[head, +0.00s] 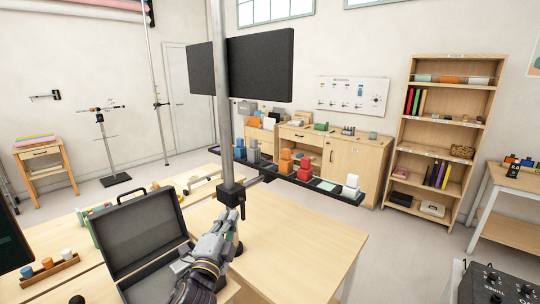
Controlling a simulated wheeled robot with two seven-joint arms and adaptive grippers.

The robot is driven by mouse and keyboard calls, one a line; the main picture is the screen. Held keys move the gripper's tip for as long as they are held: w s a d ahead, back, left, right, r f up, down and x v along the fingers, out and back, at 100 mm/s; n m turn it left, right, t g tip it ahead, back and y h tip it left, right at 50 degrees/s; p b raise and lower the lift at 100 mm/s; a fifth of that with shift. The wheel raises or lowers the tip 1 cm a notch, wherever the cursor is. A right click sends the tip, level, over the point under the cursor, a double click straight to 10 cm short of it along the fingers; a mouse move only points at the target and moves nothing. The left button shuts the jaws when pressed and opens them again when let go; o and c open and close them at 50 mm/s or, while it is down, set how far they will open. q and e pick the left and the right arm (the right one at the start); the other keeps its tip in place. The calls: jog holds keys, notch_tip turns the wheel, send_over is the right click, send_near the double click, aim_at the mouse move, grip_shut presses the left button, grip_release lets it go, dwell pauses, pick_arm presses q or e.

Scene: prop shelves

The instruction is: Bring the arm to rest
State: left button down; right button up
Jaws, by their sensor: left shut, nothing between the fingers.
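My left gripper (226,228) is in the lower middle of the head view, over the near wooden table (300,240). It is shut and holds nothing. It is close to the foot of an upright grey pole (222,110); I cannot tell whether they touch. An open dark case (140,235) is just left of my left arm, and the arm hides part of it. My right gripper is out of view.
A dark rail (325,190) with orange, red and white blocks crosses behind the table. Dark panels (260,65) hang on the pole. A small rack of cups (50,272) is at lower left, and a bookshelf (445,125) stands at right. The table's right part is bare.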

pick_arm(q)
jog(key=s+a+f+n+g+y, duration=0.1)
jog(key=s+a+f+n+g, duration=0.3)
jog(key=f, duration=0.4)
jog(key=s+a+f+n+g+y, duration=0.2)
jog(key=s+a+f+n+g, duration=0.15)
jog(key=s+f, duration=0.35)
jog(key=s+a+f+n+g+y, duration=0.1)
jog(key=s+a+f+n+g, duration=0.3)
jog(key=f, duration=0.6)
jog(key=s+f+n+g, duration=0.4)
jog(key=s+f+g, duration=0.1)
jog(key=s, duration=0.7)
jog(key=s+f, duration=0.3)
jog(key=f, duration=3.1)
jog(key=s+a+f+g, duration=0.2)
jog(key=s+a+f, duration=0.1)
jog(key=s+f, duration=1.6)
jog(key=s, duration=0.3)
jog(key=shift+s+a+h, duration=0.15)
jog(key=shift+h, duration=0.15)
jog(key=shift+f+m, duration=0.1)
jog(key=shift+m, duration=0.25)
